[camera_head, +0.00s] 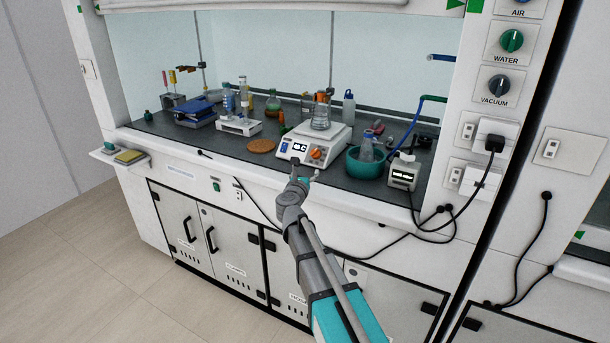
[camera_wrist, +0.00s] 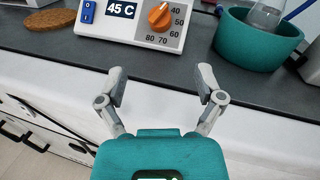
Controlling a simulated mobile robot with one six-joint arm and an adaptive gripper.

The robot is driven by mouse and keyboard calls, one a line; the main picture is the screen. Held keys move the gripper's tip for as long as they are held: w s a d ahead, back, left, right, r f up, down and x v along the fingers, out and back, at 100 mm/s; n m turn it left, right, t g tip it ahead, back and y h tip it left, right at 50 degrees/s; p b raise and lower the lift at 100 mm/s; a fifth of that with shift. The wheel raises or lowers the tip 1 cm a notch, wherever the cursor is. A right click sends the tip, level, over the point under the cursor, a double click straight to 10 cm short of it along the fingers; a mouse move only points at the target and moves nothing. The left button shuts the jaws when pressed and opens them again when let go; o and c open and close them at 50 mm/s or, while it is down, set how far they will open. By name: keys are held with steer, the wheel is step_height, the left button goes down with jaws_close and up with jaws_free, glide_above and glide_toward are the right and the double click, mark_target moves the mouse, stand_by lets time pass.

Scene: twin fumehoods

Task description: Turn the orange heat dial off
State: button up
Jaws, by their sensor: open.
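The orange heat dial (camera_wrist: 159,16) is on the sloped front panel of a white hot plate (camera_head: 331,143), at the right of that panel; it also shows in the head view (camera_head: 317,153). Numbers 40 to 80 ring the dial. The display (camera_wrist: 121,9) reads 45 C, with a blue switch (camera_wrist: 87,12) to its left. My gripper (camera_wrist: 161,88) is open and empty, in front of and apart from the dial. In the head view my gripper (camera_head: 302,172) is at the bench's front edge, just short of the panel. A glass flask (camera_head: 321,117) stands on the hot plate.
A teal bowl (camera_head: 366,164) holding a flask is right of the hot plate, with a small white device (camera_head: 404,173) beyond it. A cork mat (camera_head: 261,146) lies to the left. The dark bench strip (camera_wrist: 140,61) before the panel is clear.

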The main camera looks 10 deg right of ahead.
steer(key=shift+s+a, duration=0.1)
steer(key=shift+s, duration=0.15)
steer(key=shift+c, duration=1)
steer(key=shift+w+r+p, duration=0.25)
steer(key=shift+r+p, duration=0.05)
steer(key=shift+r, duration=0.05)
steer(key=c, duration=0.4)
steer(key=w+r+n+y+p, duration=0.1)
steer(key=w+d+r+n+t+y+p, duration=0.1)
steer(key=r, duration=0.1)
steer(key=shift+w+d+y, duration=0.1)
steer(key=shift+d+y, duration=0.05)
steer(key=shift+y, duration=0.15)
jaws_close()
steer(key=w+d+r+n+y+p, duration=0.3)
steer(key=r+n+y+p, duration=0.15)
steer(key=y+p, duration=0.2)
steer(key=s+d+f+n+g+y+p, duration=0.2)
steer(key=s+d+n+g+y+p, duration=0.1)
steer(key=d+g+p, duration=0.5)
steer(key=s+d+y, duration=0.1)
steer(key=d, duration=0.1)
steer(key=shift+s+d, duration=0.15)
steer(key=shift+d, duration=0.15)
